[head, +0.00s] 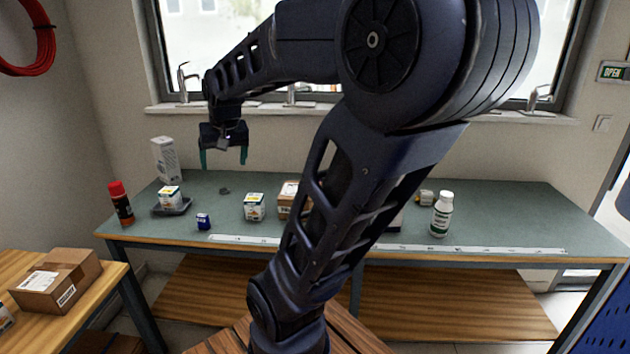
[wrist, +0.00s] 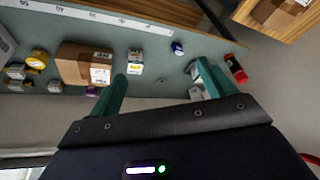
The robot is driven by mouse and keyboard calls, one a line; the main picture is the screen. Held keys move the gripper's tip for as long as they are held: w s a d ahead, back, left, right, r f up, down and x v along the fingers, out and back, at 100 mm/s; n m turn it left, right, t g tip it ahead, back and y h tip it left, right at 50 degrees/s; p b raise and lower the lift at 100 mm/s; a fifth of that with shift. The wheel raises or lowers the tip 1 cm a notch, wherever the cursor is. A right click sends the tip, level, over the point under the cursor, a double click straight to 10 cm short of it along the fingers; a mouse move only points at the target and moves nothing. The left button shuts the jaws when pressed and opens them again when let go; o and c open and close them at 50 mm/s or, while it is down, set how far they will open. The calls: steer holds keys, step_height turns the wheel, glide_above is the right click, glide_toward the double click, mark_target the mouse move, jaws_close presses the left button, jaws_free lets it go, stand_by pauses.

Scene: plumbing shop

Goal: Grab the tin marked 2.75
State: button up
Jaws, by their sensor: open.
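Two similar white tins with blue and yellow labels stand on the green bench: one tin (head: 255,207) on the bare top, left of a cardboard box, the other tin (head: 170,198) on a dark tray-like stand (head: 186,208) at the left. The first tin also shows in the wrist view (wrist: 135,62). The print is too small to read, so I cannot tell which is marked 2.75. My gripper (head: 224,157) is open and empty, high above the bench between the two tins. Its fingers also show in the wrist view (wrist: 161,73).
A small blue item (head: 203,221) lies near the front edge. A red-capped can (head: 120,204) and a white carton (head: 165,159) stand at the left. The cardboard box (head: 289,198) is partly behind my arm. A white bottle (head: 442,214) stands at the right.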

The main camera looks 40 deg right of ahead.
steer(key=w+d+f+m+g+h, duration=0.1)
steer(key=w+d+f+m, duration=0.25)
steer(key=w+d, duration=0.7)
steer(key=w+d+f+m+h, duration=0.15)
steer(key=w+d+m, duration=0.35)
steer(key=w+d, duration=0.55)
steer(key=w+d+f+m+g, duration=0.1)
steer(key=w+d+f+m, duration=0.1)
steer(key=d+f, duration=0.6)
steer(key=w+d+f+m+g+h, duration=0.1)
steer(key=w+d+f+m, duration=0.1)
steer(key=d+f, duration=0.7)
steer(key=w+d+f+m+g+h, duration=0.1)
steer(key=w+d+f, duration=0.3)
steer(key=d+f, duration=0.4)
steer(key=shift+d+f+m, duration=0.15)
steer(key=shift+d+m, duration=0.3)
steer(key=shift+d, duration=1.4)
steer(key=shift+d+f+m, duration=0.15)
steer(key=shift+d+m, duration=0.25)
steer(key=shift+d, duration=1.4)
steer(key=shift+s+x, duration=0.1)
steer(key=shift+x, duration=1.15)
steer(key=shift+s+x, duration=0.15)
steer(key=shift+x, duration=1.15)
steer(key=shift+d+r, duration=0.1)
steer(key=c, duration=1.1)
steer(key=shift+r, duration=0.1)
